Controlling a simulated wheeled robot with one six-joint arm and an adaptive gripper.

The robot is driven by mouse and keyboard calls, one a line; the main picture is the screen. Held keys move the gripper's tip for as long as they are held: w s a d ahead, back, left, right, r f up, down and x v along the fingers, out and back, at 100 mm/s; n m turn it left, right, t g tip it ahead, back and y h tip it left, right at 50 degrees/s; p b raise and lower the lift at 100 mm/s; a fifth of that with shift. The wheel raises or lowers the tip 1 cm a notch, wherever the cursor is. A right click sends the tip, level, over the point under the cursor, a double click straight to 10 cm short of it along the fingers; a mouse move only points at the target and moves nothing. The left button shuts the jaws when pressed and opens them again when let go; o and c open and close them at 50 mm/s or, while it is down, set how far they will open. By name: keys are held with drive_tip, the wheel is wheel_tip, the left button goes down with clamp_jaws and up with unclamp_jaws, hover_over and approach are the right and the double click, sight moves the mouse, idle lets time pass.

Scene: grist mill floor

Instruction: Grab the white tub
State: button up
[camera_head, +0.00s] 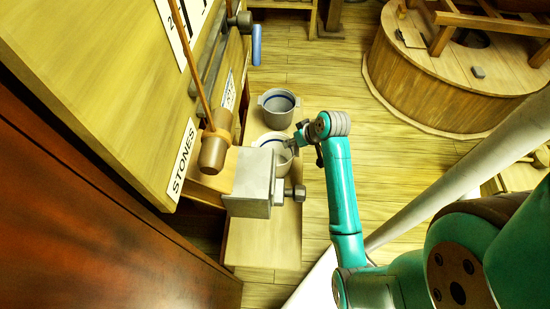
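The white tub (283,161) stands on a wooden bench, partly hidden behind a pale metal box. It looks open at the top, with a darker band inside. My gripper (291,143) is at the tub's right rim, small in the picture and partly overlapping it. I cannot tell whether the fingers touch the rim or are open or shut.
A grey tub (278,111) with side handles stands just beyond the white one on the bench (265,245). The metal box (252,180) with a bolt, a hanging wooden weight (214,152) and a "STONES" panel (181,160) crowd the left. A round wooden millstone casing (440,80) stands at upper right.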

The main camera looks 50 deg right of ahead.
drive_tip(key=shift+x, duration=1.85)
drive_tip(key=shift+s+f, duration=0.15)
drive_tip(key=shift+s, duration=0.05)
clamp_jaws()
